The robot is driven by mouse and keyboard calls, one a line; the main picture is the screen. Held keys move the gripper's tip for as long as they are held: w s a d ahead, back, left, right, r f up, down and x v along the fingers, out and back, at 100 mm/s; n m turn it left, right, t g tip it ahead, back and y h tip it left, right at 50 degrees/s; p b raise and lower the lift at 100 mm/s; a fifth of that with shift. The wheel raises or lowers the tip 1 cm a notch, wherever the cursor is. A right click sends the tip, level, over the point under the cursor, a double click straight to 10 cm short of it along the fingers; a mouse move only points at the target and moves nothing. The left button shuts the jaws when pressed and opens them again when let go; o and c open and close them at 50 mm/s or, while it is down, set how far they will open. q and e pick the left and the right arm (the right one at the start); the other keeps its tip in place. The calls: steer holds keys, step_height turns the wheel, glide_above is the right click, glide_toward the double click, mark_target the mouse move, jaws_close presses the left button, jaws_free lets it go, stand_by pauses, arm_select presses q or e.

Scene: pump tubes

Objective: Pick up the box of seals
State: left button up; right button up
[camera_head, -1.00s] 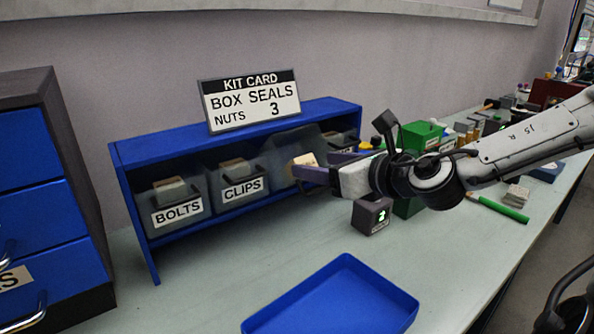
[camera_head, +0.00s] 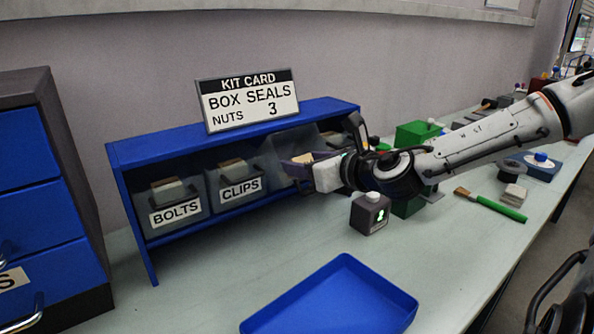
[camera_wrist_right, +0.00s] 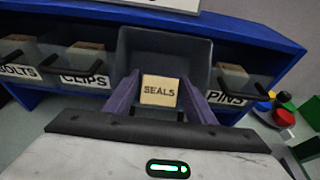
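The box of seals (camera_wrist_right: 159,91) is a small tan block labelled SEALS. In the right wrist view it sits at the middle of a grey open bin (camera_wrist_right: 165,48), between the two purple fingers of my right gripper (camera_wrist_right: 160,88). The fingers stand open, one on each side, with narrow gaps beside the box; contact at the tips is not clear. In the head view my right gripper (camera_head: 305,163) reaches to the blue shelf's bins, and its hand partly hides the box.
The blue shelf (camera_head: 160,150) holds bins labelled BOLTS (camera_head: 175,205) and CLIPS (camera_head: 238,185); a PINS bin (camera_wrist_right: 225,92) is right of the seals. A kit card (camera_head: 248,101) stands on top. A blue tray (camera_head: 345,290) lies in front. A dark bottle (camera_head: 370,213) stands below my right arm.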

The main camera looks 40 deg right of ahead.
steer(key=c, duration=0.8)
